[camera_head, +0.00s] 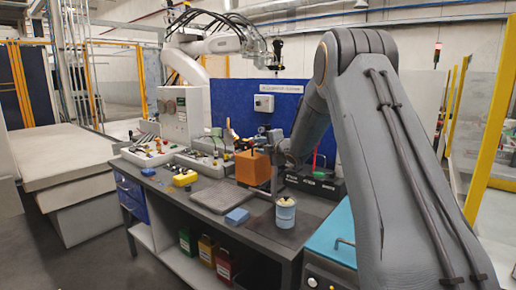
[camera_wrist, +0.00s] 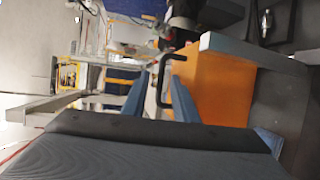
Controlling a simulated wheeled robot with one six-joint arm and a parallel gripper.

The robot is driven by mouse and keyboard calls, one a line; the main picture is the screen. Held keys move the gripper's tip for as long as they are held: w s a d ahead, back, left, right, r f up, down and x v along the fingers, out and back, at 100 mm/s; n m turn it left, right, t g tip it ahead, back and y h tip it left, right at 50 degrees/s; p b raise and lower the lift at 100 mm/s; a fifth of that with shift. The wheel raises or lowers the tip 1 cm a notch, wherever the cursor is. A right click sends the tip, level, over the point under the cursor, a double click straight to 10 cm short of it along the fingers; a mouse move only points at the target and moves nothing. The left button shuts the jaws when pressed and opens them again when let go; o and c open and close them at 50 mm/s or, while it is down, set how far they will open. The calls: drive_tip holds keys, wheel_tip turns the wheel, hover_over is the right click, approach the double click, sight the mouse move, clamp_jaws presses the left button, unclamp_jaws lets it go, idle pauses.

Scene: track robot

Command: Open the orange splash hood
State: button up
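The orange splash hood (camera_head: 253,168) is a box-like cover standing on the workbench, left of my arm's end in the head view. In the wrist view the hood (camera_wrist: 207,85) fills the area right of centre, with a black U-shaped handle (camera_wrist: 160,82) on its left side. My gripper (camera_wrist: 160,88) is open, its two blue-grey fingers apart. The handle's bar appears between the fingertips; whether it touches either finger I cannot tell. In the head view my gripper (camera_head: 268,143) is at the hood's upper right, its fingers too small to make out.
The dark workbench (camera_head: 178,197) holds a blue block (camera_head: 237,216), a light blue can (camera_head: 285,213) and a yellow block (camera_head: 185,178) in front of the hood. A black case (camera_head: 316,183) is right of it. A blue panel (camera_head: 236,102) stands behind.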

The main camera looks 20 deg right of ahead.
drive_tip(key=b+v, duration=0.1)
drive_tip(key=v, duration=0.4)
drive_tip(key=shift+s+d, duration=0.1)
drive_tip(key=shift+s, duration=0.25)
drive_tip(key=s+a+f+m+g+h, duration=0.1)
drive_tip(key=s+a+f+m+g, duration=0.2)
drive_tip(key=s, duration=1.3)
drive_tip(key=s+a+f+m+g+h, duration=0.1)
drive_tip(key=s+a+f+m+g, duration=0.3)
drive_tip(key=s+f+m, duration=0.6)
drive_tip(key=s+a+f+m+g+h, duration=0.1)
drive_tip(key=s+a+f+m+g, duration=0.3)
drive_tip(key=s, duration=1.7)
wheel_tip(320, 180, down, 3)
drive_tip(key=m+g, duration=0.3)
drive_tip(key=m, duration=0.1)
drive_tip(key=shift+s+a+f+g+h, duration=0.15)
drive_tip(key=shift+s+f+g+h, duration=0.1)
drive_tip(key=shift+s+g+h, duration=0.1)
